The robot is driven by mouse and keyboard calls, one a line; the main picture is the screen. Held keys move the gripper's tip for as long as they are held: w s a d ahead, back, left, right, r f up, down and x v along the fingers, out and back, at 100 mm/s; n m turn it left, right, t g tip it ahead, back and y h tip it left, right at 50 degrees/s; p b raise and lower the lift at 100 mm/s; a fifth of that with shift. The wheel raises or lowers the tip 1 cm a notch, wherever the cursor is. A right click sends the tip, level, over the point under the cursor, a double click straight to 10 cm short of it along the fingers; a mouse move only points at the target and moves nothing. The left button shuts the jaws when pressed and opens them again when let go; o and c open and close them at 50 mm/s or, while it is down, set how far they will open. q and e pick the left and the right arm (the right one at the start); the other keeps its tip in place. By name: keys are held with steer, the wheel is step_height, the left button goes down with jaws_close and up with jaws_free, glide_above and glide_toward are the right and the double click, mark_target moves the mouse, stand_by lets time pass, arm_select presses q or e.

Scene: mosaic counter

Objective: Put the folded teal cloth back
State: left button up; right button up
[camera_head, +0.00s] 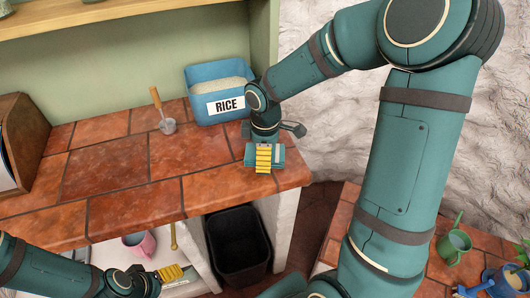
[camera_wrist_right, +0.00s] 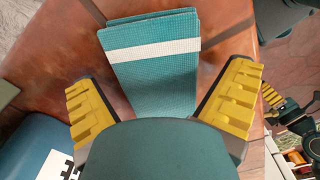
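The folded teal cloth with a white stripe (camera_wrist_right: 155,75) lies on the red tiled counter near its front right corner. In the head view the teal cloth (camera_head: 279,156) is partly hidden under my right gripper (camera_head: 263,160). In the wrist view my right gripper (camera_wrist_right: 160,100) is open, its yellow fingers apart on either side of the cloth; no clear contact shows. My left gripper (camera_head: 172,273) is low at the left, in front of the counter and away from the cloth. Its finger gap cannot be made out.
A blue rice bin (camera_head: 212,88) stands behind the cloth, close to my right arm. A scoop (camera_head: 167,125) lies left of it. Below are a black bin (camera_head: 238,245) and a pink mug (camera_head: 143,245). The counter's middle (camera_head: 115,165) is clear.

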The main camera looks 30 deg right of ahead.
step_height(320, 180, up, 12)
steer(key=p, duration=0.3)
steer(key=shift+r, duration=0.15)
stand_by(0.6)
